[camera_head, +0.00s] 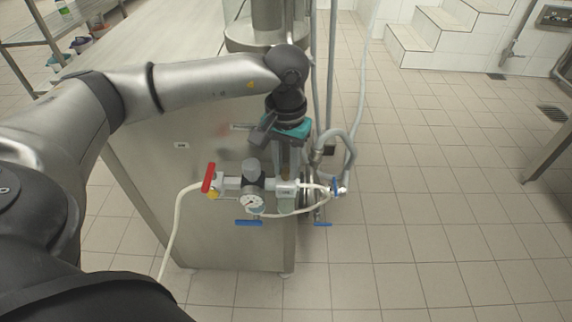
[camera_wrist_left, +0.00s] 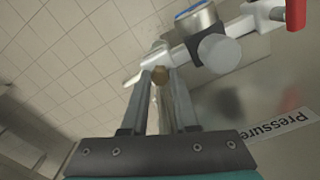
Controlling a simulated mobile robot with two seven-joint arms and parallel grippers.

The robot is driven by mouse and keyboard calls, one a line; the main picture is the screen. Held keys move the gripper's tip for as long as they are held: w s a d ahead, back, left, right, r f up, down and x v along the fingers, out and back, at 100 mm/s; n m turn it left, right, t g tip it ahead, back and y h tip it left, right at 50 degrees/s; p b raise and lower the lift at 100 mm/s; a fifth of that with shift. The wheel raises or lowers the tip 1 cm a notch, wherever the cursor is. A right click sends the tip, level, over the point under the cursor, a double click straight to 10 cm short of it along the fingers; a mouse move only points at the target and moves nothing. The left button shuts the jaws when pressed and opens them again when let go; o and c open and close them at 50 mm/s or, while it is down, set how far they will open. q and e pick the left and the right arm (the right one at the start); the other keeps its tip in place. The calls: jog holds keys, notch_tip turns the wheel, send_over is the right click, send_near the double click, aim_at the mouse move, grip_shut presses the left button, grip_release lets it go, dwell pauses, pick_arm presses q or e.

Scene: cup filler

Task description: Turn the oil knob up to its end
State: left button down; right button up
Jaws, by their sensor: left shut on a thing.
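In the head view my left gripper (camera_head: 289,165) reaches down from above to the pipe assembly on the machine's side. The fingers and teal gripper body hide the knob there. I cannot tell how far the knob is turned. My right gripper is in neither view.
Grey hoses (camera_head: 336,140) rise close to the right of the gripper. The tiled floor (camera_head: 430,200) at right is clear.

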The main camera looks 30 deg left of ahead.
aim_at(286, 170)
pick_arm(q)
jog(key=c, duration=0.7)
grip_release()
jog(key=shift+r, duration=0.25)
jog(key=shift+r+p, duration=2.4)
jog(key=shift+r, duration=5.05)
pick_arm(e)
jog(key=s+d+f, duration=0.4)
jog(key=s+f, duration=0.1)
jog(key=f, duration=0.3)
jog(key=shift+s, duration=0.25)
